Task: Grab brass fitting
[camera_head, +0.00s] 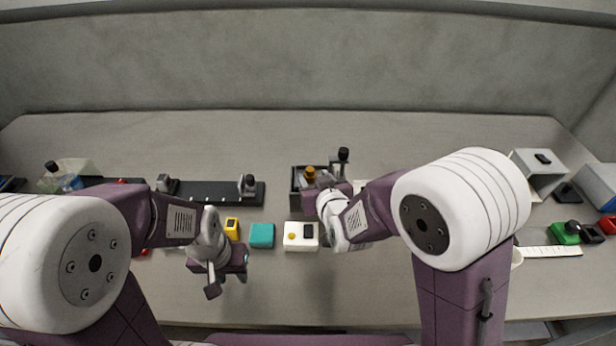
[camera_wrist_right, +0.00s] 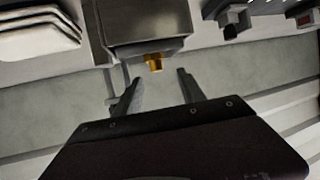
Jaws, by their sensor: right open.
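The brass fitting (camera_head: 309,174) is a small golden-orange piece at the dark grey box in the middle of the bench. In the right wrist view the brass fitting (camera_wrist_right: 155,63) sticks out past the edge of a grey metal block (camera_wrist_right: 148,22). My right gripper (camera_wrist_right: 158,79) is open, its fingertips to either side of the fitting's line and just short of it, with nothing between them. In the head view its fingers are mostly hidden by its own body. My left gripper (camera_head: 228,284) is open and empty over the front of the bench, left of centre.
A yellow block (camera_head: 231,228), a teal block (camera_head: 262,235) and a white box with buttons (camera_head: 300,244) stand between the grippers. A black rail (camera_head: 208,193) lies behind the left arm. A grey open housing (camera_head: 541,170) and a green device (camera_head: 564,232) are at the right.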

